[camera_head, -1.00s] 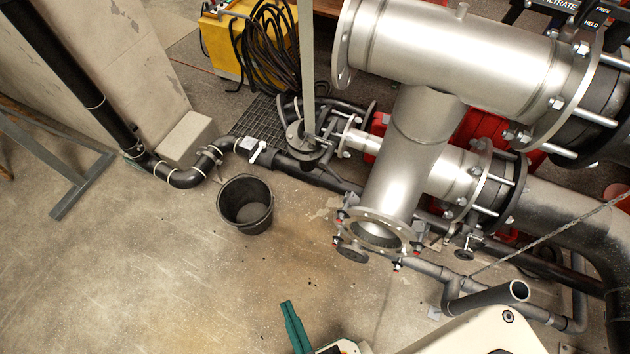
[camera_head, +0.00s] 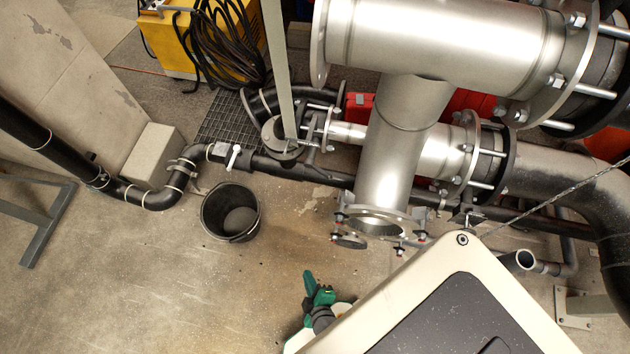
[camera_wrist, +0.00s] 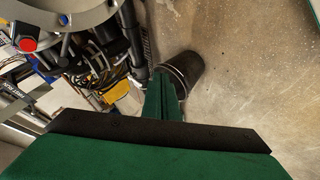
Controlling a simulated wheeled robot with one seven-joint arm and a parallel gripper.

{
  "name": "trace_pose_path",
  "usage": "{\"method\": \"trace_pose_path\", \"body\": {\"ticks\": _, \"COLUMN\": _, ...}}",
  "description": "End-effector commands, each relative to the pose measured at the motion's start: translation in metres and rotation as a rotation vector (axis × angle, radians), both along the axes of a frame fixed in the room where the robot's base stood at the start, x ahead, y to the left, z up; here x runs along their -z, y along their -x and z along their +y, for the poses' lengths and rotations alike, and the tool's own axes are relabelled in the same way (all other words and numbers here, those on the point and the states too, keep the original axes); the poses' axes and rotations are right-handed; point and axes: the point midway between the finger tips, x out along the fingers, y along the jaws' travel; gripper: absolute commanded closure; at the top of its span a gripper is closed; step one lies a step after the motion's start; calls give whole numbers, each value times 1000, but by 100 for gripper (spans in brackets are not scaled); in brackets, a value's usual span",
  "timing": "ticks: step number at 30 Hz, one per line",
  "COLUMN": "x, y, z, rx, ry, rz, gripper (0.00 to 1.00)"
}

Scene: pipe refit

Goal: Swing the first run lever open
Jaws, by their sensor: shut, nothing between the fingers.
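A small white lever (camera_head: 234,156) sits on a grey valve body on the dark low pipe (camera_head: 262,164), just above the black bucket in the head view. The lever lies roughly across the pipe. Whether it is the first run lever, no visible label tells. My gripper (camera_head: 312,282) has green fingers and is at the lower middle of the head view, below and right of the lever and well apart from it. In the wrist view my gripper (camera_wrist: 164,98) shows its green fingers together and empty. I cannot make out the lever in the wrist view.
The black bucket (camera_head: 231,212) stands on the floor below the lever; it also shows in the wrist view (camera_wrist: 184,71). A large steel flanged pipe (camera_head: 395,165) stands to the right. A grey upright post (camera_head: 279,70) rises behind the lever.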

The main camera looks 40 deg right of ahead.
Motion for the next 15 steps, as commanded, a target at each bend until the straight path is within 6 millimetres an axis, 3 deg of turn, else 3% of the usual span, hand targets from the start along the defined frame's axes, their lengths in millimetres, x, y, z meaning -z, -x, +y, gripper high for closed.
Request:
{"method": "trace_pose_path", "body": {"ticks": 1, "x": 24, "y": -10, "z": -16, "rx": -8, "ry": 91, "rz": 43, "gripper": 100}}
{"method": "trace_pose_path", "body": {"ticks": 3, "x": 50, "y": -19, "z": -38, "rx": -17, "ry": 225, "rz": 104, "gripper": 100}}
{"method": "trace_pose_path", "body": {"ticks": 6, "x": 76, "y": -37, "z": -69, "rx": -23, "ry": 417, "rz": 178, "gripper": 100}}
{"method": "trace_pose_path", "body": {"ticks": 11, "x": 91, "y": -77, "z": -111, "rx": -22, "ry": 728, "rz": 261, "gripper": 100}}
{"method": "trace_pose_path", "body": {"ticks": 15, "x": 81, "y": -123, "z": -132, "rx": -13, "ry": 994, "rz": 295, "gripper": 100}}
